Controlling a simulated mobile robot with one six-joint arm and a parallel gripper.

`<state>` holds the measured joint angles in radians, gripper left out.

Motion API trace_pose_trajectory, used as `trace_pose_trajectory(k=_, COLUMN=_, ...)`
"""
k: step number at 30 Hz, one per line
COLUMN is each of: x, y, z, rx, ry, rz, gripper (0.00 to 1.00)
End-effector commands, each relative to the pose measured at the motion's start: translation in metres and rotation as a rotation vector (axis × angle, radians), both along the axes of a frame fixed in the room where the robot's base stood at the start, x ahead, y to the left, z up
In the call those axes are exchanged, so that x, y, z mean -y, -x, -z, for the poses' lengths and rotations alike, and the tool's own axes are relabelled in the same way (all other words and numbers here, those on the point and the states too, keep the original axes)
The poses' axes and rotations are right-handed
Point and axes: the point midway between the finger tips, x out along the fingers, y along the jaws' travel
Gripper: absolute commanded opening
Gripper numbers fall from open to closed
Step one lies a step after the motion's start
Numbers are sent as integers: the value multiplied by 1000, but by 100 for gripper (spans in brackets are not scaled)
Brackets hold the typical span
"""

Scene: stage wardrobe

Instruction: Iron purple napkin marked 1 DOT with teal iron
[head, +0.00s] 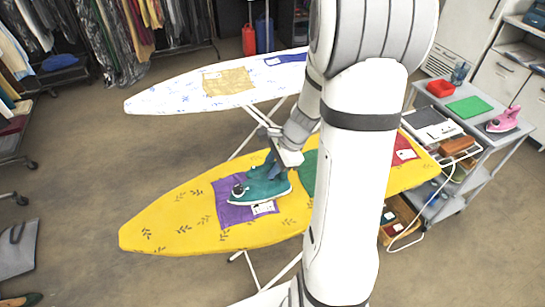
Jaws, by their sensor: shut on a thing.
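The purple napkin (228,211) lies on the yellow ironing board (165,228), towards its pointed left end. A white tag (264,208) lies at its lower right; its dots are too small to count. The teal iron (262,190) rests over the right part of the napkin, its tip pointing left, and hides part of the cloth. My gripper (272,168) is shut on the teal iron from above and behind. The fingertips are small and partly hidden, and whether the soleplate touches the cloth is hard to tell.
A green cloth (309,172) and a red cloth (404,150) lie further right on the yellow board, partly behind my arm. A white board (165,97) with a tan cloth (228,81) stands behind. A grey cart (480,134) at right holds a pink iron (503,120).

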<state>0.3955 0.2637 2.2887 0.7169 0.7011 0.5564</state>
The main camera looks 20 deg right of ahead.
Motion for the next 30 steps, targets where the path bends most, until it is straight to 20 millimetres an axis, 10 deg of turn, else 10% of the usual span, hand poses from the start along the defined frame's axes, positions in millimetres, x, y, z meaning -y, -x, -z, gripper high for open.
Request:
trace_pose_trajectory(k=18, x=-2, y=4, z=60, rx=-1, ry=1, rz=-1, gripper=0)
trace_pose_trajectory(k=30, x=-2, y=3, z=65, rx=0, ry=1, rz=-2, gripper=0)
